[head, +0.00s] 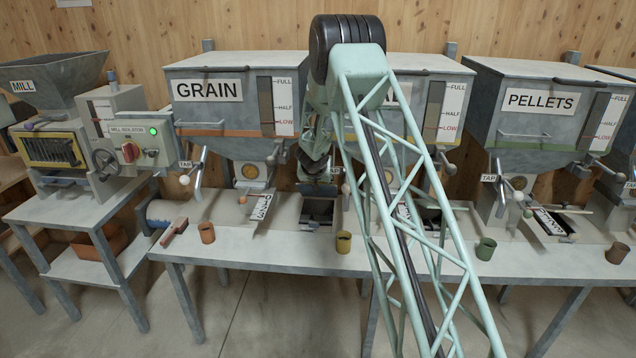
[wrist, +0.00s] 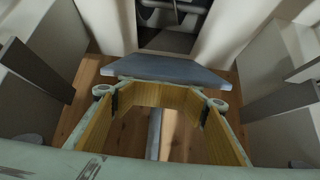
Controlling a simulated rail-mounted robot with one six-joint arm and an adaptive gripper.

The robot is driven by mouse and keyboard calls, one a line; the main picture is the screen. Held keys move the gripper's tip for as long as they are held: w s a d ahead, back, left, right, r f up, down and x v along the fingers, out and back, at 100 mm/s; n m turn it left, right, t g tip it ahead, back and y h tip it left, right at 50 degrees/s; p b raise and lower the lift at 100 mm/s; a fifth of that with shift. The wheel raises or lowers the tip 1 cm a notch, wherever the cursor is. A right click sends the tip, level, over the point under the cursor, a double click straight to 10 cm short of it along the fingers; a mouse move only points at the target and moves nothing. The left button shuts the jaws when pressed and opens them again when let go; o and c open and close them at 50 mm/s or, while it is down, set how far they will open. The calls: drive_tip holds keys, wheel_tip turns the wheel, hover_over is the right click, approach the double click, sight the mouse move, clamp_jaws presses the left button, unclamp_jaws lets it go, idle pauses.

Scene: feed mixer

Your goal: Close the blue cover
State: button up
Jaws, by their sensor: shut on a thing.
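A blue-grey cover (wrist: 168,70) lies across the fingertips of my gripper (wrist: 160,95) in the wrist view. The two yellow-padded fingers are spread to either side, and I take them as shut on this cover; the exact contact is hard to see. In the head view my gripper (head: 318,168) is behind my arm, between the GRAIN bin and the bin to its right. A dark, raised plate (head: 318,189), seemingly the same cover, stands tilted behind a square opening (head: 318,213) in the bench trough. My arm hides part of this area.
The GRAIN bin (head: 222,118) and PELLETS bin (head: 540,128) hang over the bench (head: 270,250), with tap levers close by. Several small cups, such as an orange one (head: 207,232) and a yellow one (head: 343,242), line the front edge. A mill isolator box (head: 142,145) is at left.

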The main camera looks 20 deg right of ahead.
drive_tip(key=shift+a, duration=0.3)
drive_tip(key=shift+c, duration=0.2)
idle(0.3)
